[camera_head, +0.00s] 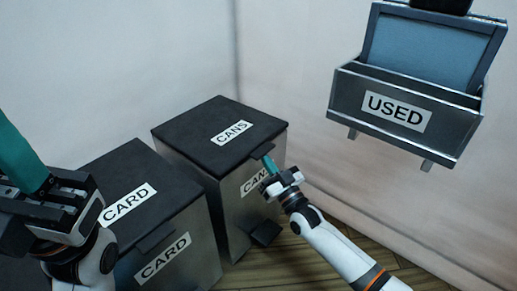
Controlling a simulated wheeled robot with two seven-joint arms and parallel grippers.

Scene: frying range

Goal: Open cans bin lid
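The cans bin (232,205) is a grey metal box with a black lid (190,128) labelled CANS on top and on its front. The lid looks shut and lies flat. A small tab sticks out at the lid's front edge. My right gripper (268,163) is at this tab, with its teal fingertip at or just under it. Contact is hard to tell, and so is whether the fingers are apart. My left gripper (18,150) is at the left edge, near the card bin, with its teal fingers pointing up and partly out of view.
A card bin (190,262) with a black lid stands left of the cans bin, close beside it. A black pedal (266,233) sits low at the cans bin's front. A grey holder (345,95) labelled USED hangs on the right wall. Wooden floor shows at lower right.

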